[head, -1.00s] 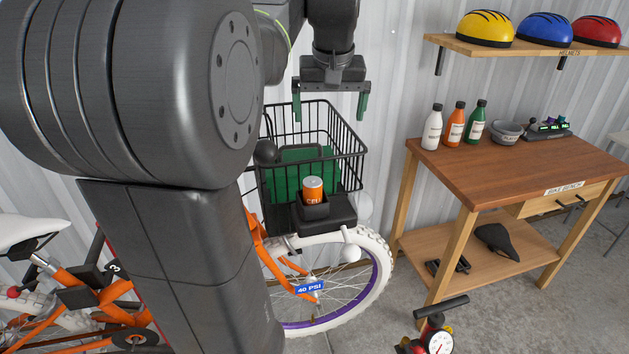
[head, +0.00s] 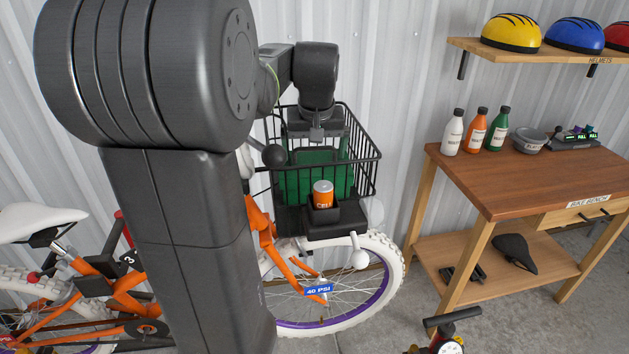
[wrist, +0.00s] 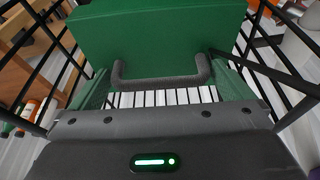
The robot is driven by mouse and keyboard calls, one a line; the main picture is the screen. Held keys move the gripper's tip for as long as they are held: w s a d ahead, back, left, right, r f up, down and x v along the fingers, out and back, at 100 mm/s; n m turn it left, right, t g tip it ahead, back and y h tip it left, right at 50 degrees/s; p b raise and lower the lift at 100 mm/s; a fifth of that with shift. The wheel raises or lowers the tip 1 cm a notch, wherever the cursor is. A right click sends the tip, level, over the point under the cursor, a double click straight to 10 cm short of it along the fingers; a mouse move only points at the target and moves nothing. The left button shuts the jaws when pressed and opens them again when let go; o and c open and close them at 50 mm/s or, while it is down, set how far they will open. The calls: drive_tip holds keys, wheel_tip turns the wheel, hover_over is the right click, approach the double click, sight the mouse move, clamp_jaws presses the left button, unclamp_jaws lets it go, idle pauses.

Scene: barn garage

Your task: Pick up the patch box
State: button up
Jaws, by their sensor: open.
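The patch box appears to be the green case (head: 300,186) standing in the black wire basket on the bike's front. In the wrist view the green case (wrist: 160,35) fills the top, with a dark grey handle (wrist: 160,82) on its near side. My gripper (head: 316,135) is at the top of the basket, over the case. In the wrist view my gripper (wrist: 163,88) is open, with a green finger to each side of the handle. I cannot tell whether the fingers touch it. The head view does not show the fingertips clearly.
The black wire basket (head: 372,172) closes around my gripper, its bars near on both sides. An orange can (head: 323,192) sits in a black holder in front. A wooden workbench (head: 520,175) with bottles and a bowl stands right. Helmets rest on a shelf (head: 555,58) above.

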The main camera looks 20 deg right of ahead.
drive_tip(key=shift+c, duration=0.4)
drive_tip(key=c, duration=0.8)
drive_tip(key=shift+c, duration=0.2)
